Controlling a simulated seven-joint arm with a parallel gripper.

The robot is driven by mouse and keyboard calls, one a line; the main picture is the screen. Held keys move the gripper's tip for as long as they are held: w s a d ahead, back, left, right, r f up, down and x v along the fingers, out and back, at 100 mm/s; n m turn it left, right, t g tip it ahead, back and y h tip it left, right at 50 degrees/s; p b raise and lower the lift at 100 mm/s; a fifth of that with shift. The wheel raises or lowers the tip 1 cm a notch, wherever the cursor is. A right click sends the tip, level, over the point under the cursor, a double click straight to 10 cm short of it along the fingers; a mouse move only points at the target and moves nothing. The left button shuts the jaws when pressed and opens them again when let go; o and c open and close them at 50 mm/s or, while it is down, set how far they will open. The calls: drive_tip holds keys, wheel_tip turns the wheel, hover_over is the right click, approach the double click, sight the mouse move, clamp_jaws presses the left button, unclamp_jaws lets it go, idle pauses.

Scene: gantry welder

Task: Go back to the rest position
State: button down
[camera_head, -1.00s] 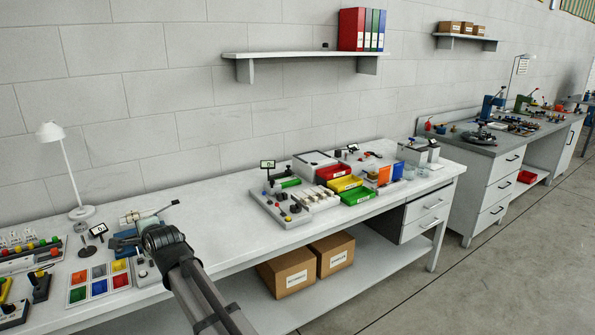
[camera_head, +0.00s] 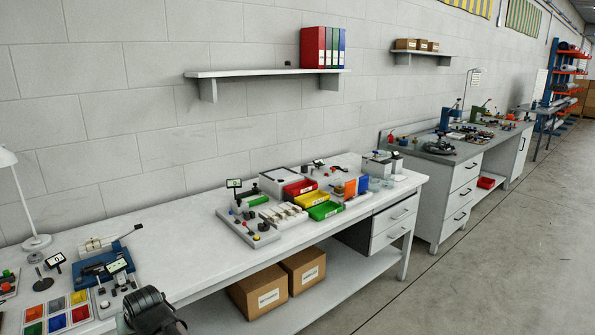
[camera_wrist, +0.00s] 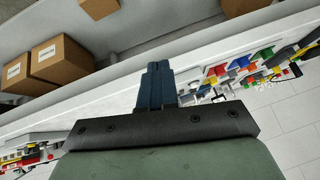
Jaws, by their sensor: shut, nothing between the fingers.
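My gripper (camera_wrist: 155,88) shows in the wrist view with its two dark blue fingers together and nothing between them. Below the fingers in that picture are the white workbench edge and the bench top with small coloured parts. In the head view my dark arm (camera_head: 150,310) shows at the bottom left, in front of the long white workbench (camera_head: 190,270). The gripper's fingers cannot be seen in the head view.
Near my arm are a tray of coloured squares (camera_head: 56,312), a blue fixture (camera_head: 95,268) and a white lamp (camera_head: 37,240). Coloured bins (camera_head: 312,198) stand farther right. Cardboard boxes (camera_head: 262,296) sit on the lower shelf. The bench top between the two groups is clear.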

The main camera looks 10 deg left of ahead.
drive_tip(key=s+d+f+m+g+h, duration=0.1)
drive_tip(key=s+d+f+g+h, duration=0.15)
drive_tip(key=d+f, duration=1.45)
drive_tip(key=s+d+f+g+h, duration=0.2)
drive_tip(key=s+d+f+h, duration=0.15)
drive_tip(key=d+f, duration=1.35)
drive_tip(key=s+d+f+m+g, duration=0.2)
drive_tip(key=s+d+f, duration=0.2)
drive_tip(key=d, duration=0.6)
drive_tip(key=s+d+f+m+g, duration=0.2)
drive_tip(key=s+d+f, duration=0.2)
drive_tip(key=s+d, duration=0.5)
drive_tip(key=s+d+f+m+g, duration=0.2)
drive_tip(key=s+d+f, duration=0.3)
drive_tip(key=d, duration=0.6)
drive_tip(key=shift+s+m, duration=0.4)
drive_tip(key=shift+s, duration=0.65)
